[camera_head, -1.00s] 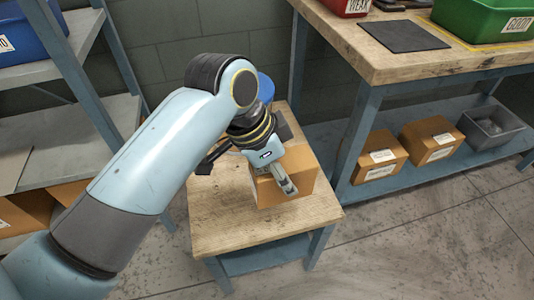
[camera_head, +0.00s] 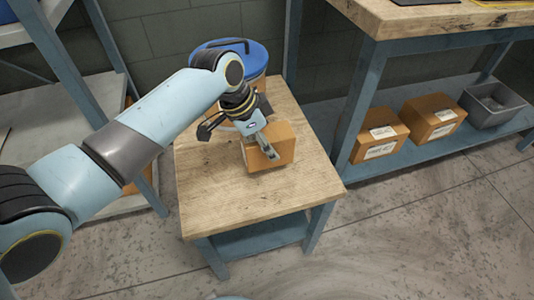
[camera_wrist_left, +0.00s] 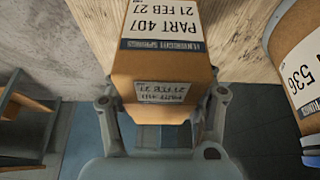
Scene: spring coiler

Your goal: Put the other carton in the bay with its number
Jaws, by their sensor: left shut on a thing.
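A brown carton (camera_head: 283,146) is held by my left gripper (camera_head: 266,146) over the small wood-topped table. In the left wrist view its label on the carton (camera_wrist_left: 163,30) reads PART 407, 21 FEB 27. The left fingers (camera_wrist_left: 162,110) are shut on the carton's two sides. I cannot tell whether its underside touches the table top. Two other labelled cartons stand on the workbench's lower shelf: one carton (camera_head: 367,145) and, right of it, another carton (camera_head: 447,107). Their labels are too small to read. My right gripper is not in view.
A blue-lidded tub (camera_head: 252,50) stands behind the carton; its label in the wrist view shows 536. The table's front part (camera_head: 240,200) is clear. A grey bin (camera_head: 490,103) sits right on the lower shelf. A rack (camera_head: 100,100) stands left.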

